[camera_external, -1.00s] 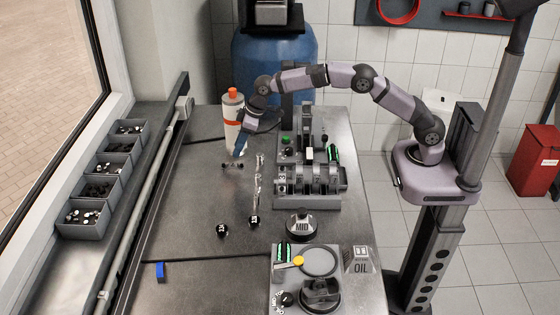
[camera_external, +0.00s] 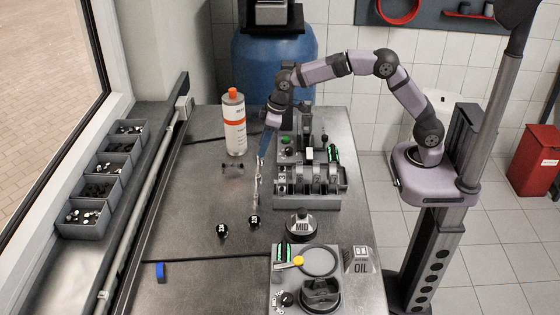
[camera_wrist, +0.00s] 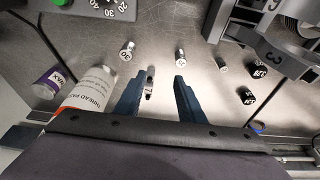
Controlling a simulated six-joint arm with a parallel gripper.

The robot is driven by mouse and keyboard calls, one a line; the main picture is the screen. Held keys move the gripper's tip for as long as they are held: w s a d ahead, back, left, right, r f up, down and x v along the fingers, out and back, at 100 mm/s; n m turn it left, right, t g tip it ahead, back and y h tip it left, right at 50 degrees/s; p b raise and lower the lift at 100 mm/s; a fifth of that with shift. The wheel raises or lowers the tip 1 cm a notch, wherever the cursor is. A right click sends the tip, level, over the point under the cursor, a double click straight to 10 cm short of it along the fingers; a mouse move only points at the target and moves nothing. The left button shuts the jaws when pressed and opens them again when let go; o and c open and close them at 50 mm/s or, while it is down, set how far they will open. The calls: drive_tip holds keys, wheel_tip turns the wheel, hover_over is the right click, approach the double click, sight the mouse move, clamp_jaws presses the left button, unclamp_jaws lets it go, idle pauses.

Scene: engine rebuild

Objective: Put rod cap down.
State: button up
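The rod cap (camera_external: 232,165), a small bar with dark ends, lies on the workbench in front of the white bottle in the external view. In the wrist view a small piece (camera_wrist: 150,82) that looks like it shows between the fingers, nearer the left one. My gripper (camera_external: 265,155) is to its right in the external view, above the bench. The blue fingers (camera_wrist: 158,85) are spread apart, and nothing is clearly gripped between them.
The orange-capped white bottle (camera_external: 234,122) stands behind the rod cap. A row of shiny metal pieces (camera_external: 258,182) and the grey engine block (camera_external: 310,185) are close to my gripper. Two black labelled pieces (camera_external: 222,230) are nearer. The bench's left side is mostly clear.

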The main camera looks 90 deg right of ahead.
drive_tip(key=s+a+f+g, duration=0.1)
drive_tip(key=s+f, duration=0.1)
drive_tip(key=s, duration=0.9)
drive_tip(key=s+a+f+g, duration=0.1)
drive_tip(key=s+f, duration=0.2)
drive_tip(key=s, duration=0.8)
drive_tip(key=s+a+f+g, duration=0.1)
drive_tip(key=s+f, duration=0.1)
drive_tip(key=s, duration=0.9)
drive_tip(key=shift+s+a+f, duration=0.15)
drive_tip(key=shift+s+a, duration=0.05)
drive_tip(key=shift+a, duration=0.05)
idle(4.5)
